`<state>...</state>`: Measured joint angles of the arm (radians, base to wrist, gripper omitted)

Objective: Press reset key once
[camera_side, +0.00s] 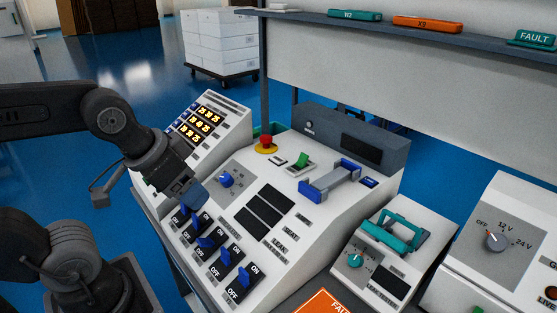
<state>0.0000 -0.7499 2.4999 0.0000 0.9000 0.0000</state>
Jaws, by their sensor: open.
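The white sloped control panel (240,170) stands in the middle of the side view. I cannot read any label that marks a reset key. My gripper (187,196) is open, pointing down over the left part of the panel, close above the blue switches. The gap between its fingers is hard to see, and it hides part of the panel behind it.
Several blue ON/OFF switches (221,264) line the panel's front. A teal-handled box (376,262) stands to the right.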

